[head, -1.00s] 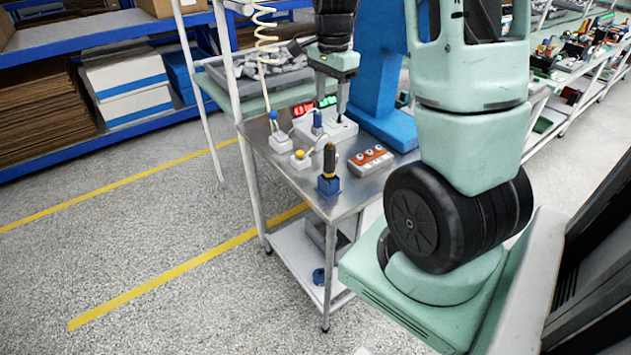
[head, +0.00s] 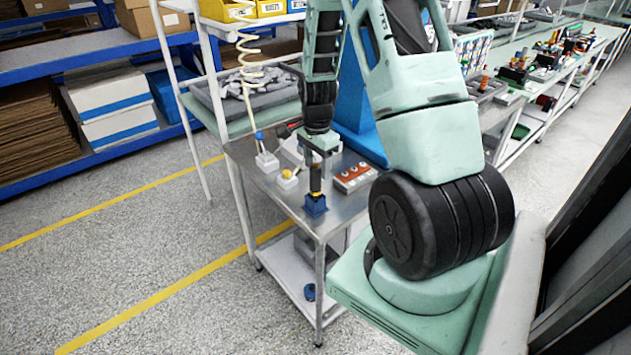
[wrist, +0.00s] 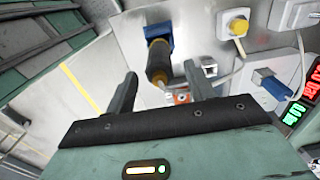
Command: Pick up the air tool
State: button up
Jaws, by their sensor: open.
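The air tool (head: 315,180) is an upright dark cylinder with yellow parts, standing in a small blue holder (head: 316,206) near the front corner of the metal cart. My gripper (head: 318,160) is directly above it, pointing down, and hides its top in the head view. In the wrist view the air tool (wrist: 158,62) shows between the two spread fingers of my gripper (wrist: 160,76), with its blue holder (wrist: 159,35) beyond. The fingers are open and empty. I cannot tell whether the tool's top is level with the fingertips.
An orange module (head: 353,178) stands right of the tool, and a white block with a yellow button (head: 288,180) behind-left. A coiled hose (head: 250,60) hangs behind, near a bin of grey parts (head: 262,95). A blue column (head: 355,110) rises at the back.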

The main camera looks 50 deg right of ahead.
aim_at(315, 177)
jog(key=shift+w+a+f+p, duration=0.15)
jog(key=shift+f+p, duration=0.7)
jog(key=shift+f, duration=1.45)
jog(key=c, duration=1)
